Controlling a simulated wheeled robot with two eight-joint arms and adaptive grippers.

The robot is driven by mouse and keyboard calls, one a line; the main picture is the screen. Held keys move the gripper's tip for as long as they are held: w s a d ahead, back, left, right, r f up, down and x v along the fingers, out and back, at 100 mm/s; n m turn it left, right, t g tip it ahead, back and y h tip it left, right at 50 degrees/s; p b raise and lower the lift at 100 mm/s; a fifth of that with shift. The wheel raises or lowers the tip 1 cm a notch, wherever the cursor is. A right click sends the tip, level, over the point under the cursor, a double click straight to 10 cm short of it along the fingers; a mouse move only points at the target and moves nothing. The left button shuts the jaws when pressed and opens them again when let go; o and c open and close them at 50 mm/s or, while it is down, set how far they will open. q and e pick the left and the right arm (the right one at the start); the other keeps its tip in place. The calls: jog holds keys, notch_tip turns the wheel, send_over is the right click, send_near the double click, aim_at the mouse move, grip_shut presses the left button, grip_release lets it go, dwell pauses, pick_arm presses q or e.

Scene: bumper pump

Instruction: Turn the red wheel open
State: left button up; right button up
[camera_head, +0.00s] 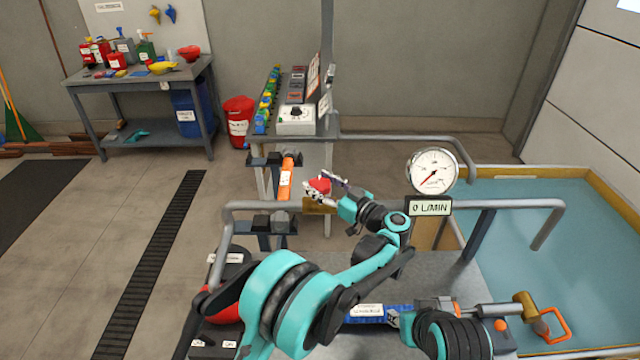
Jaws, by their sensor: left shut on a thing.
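A small red part (319,185), which looks like the red wheel, shows between the fingers of my left gripper (318,189). The gripper is shut on it, and the fingers hide much of its shape. It sits just right of the orange labelled part (287,179) on the pipework. A round gauge (432,171) stands to the right with its needle at lower left. The display below it (430,206) reads 0 L/MIN. My right arm shows at the bottom, and its gripper (395,320) is small and partly hidden near a blue labelled item (375,313).
A grey pipe rail (390,205) crosses in front of the pump bench. A red bin (239,120) and workbench (140,82) stand at the back left.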

aim_at(328, 189)
dwell(0.3)
pick_arm(q)
jog(key=o, duration=1.2)
jog(key=shift+w+a, duration=0.1)
jog(key=v, duration=0.7)
jog(key=shift+s+d, duration=0.2)
jog(key=shift+d, duration=0.05)
